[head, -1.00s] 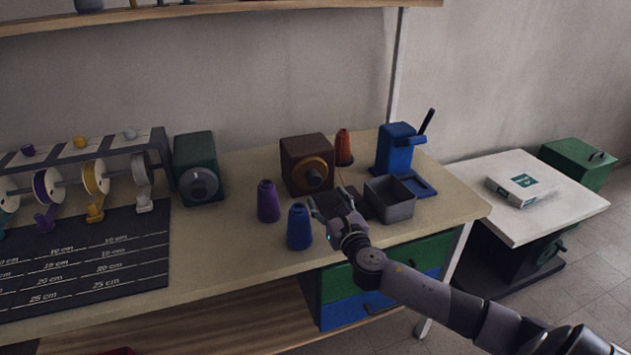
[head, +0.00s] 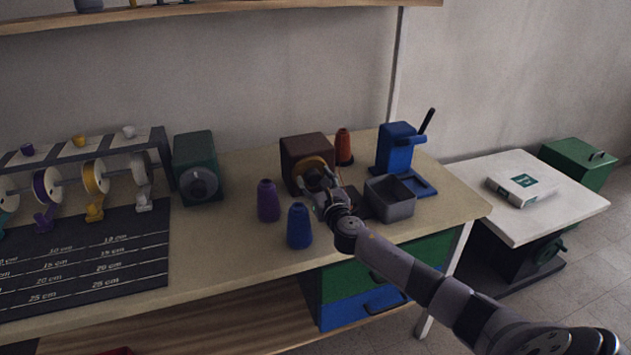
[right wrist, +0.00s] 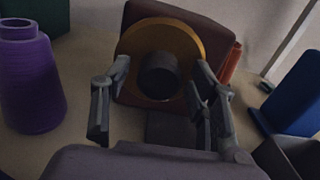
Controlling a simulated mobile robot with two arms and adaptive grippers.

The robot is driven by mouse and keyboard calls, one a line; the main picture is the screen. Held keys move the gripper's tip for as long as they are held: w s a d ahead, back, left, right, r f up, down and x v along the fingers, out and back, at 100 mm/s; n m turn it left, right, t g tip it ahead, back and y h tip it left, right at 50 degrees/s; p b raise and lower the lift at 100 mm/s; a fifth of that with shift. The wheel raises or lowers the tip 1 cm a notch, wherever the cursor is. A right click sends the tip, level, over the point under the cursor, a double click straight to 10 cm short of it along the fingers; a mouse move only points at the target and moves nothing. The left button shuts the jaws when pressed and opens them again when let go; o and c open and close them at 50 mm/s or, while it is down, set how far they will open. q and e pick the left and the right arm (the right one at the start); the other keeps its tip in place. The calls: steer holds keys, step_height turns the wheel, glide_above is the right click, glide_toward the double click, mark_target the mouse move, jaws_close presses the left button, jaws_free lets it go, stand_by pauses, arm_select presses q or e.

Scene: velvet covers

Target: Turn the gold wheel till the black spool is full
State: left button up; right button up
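The gold wheel (head: 309,164) is on the front of a dark brown box (head: 302,146) on the bench. In the right wrist view the gold wheel (right wrist: 185,42) is a thick disc with a dark round hub (right wrist: 158,76) in its middle. My right gripper (head: 319,182) is in front of the wheel and partly covers it. In the right wrist view the gripper (right wrist: 158,86) is open, with one finger on each side of the hub and nothing between them except the view of it. I cannot make out a black spool. My left gripper is not in view.
Purple (head: 268,201) and blue (head: 299,226) thread cones stand left of my right gripper. A grey bin (head: 402,212) and a blue lever press (head: 396,149) are to the right. An orange cone (head: 343,147) stands behind. A green box with a grey wheel (head: 195,169) is farther left.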

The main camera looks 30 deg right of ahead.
steer(key=c, duration=1)
steer(key=shift+m, duration=0.4)
